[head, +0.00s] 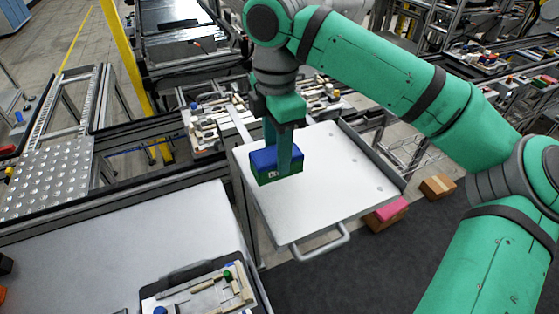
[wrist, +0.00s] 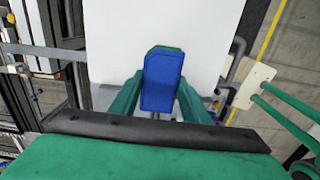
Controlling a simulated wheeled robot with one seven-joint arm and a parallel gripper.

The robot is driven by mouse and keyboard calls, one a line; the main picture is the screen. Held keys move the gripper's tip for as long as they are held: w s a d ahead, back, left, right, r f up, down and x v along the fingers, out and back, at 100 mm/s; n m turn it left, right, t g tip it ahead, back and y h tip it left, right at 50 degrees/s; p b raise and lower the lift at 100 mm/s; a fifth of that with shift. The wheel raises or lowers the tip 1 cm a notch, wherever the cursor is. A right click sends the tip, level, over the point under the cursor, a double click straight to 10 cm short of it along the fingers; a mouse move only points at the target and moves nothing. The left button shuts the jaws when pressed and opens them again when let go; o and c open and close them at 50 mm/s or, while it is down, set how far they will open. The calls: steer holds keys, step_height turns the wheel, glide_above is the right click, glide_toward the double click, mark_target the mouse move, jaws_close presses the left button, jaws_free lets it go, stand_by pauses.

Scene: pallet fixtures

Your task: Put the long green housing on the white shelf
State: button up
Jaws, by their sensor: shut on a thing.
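The housing (head: 266,176) has green sides and a blue top. It is between the fingers of my gripper (head: 279,160), which is shut on it. In the wrist view the housing (wrist: 162,85) shows mostly its blue face, with a green strip at the far end, and a finger of my gripper (wrist: 161,92) lies on each side. The white shelf (head: 330,190) is a flat, bare top with a handle at the front. The housing is over its left part; I cannot tell whether it touches. The shelf also shows in the wrist view (wrist: 110,35).
A grey table (head: 120,245) stands at the left, with a tray of parts (head: 205,290) at its front. Another tray with several parts (head: 205,120) lies behind the shelf. Cardboard boxes (head: 438,187) are on the floor at the right. The shelf's middle and right are free.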

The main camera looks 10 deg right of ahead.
steer(key=shift+w+d+f, duration=0.2)
steer(key=shift+w+f, duration=0.15)
steer(key=shift+f, duration=0.1)
steer(key=shift+w+d+f, duration=0.1)
steer(key=shift+w+f, duration=0.05)
steer(key=shift+f, duration=0.8)
steer(key=shift+w+d+f, duration=0.1)
steer(key=shift+f, duration=0.8)
steer(key=o, duration=1.1)
steer(key=shift+f, duration=0.15)
step_height(320, 180, up, 12)
steer(key=shift+r, duration=0.2)
